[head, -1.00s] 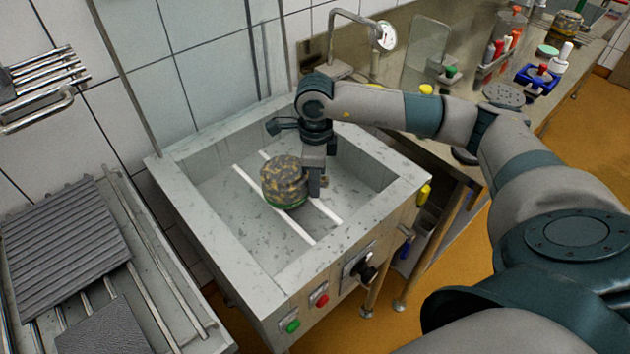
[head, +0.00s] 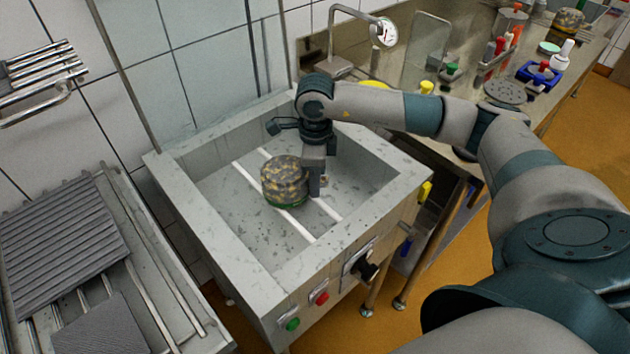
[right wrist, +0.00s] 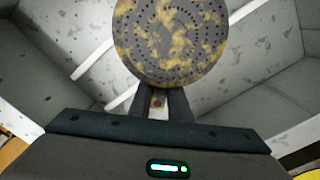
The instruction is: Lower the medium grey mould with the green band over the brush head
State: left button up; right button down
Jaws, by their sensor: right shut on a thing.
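The grey mould (head: 284,178) is mottled with yellow and has a green band low on its side. It is inside the grey stone-look basin (head: 222,228), above the white rails. My right gripper (head: 316,186) is shut on the mould's right side. In the right wrist view, the mould's round, perforated, yellow-stained face (right wrist: 172,38) fills the top middle, with my right gripper's fingers (right wrist: 158,103) at its edge. The brush head cannot be seen; whether the mould touches anything below it cannot be told. My left gripper is not in view.
The basin's walls surround the mould, with free room inside around it. Green and red buttons (head: 319,298) and a black knob (head: 367,271) are on its front. A rack with a ridged grey mat (head: 60,245) is at left.

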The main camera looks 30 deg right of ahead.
jog(key=c, duration=1.6)
grip_release()
jog(key=shift+c, duration=0.2)
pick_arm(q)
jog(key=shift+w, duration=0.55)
pick_arm(e)
jog(key=shift+o, duration=0.4)
jog(key=shift+r, duration=0.1)
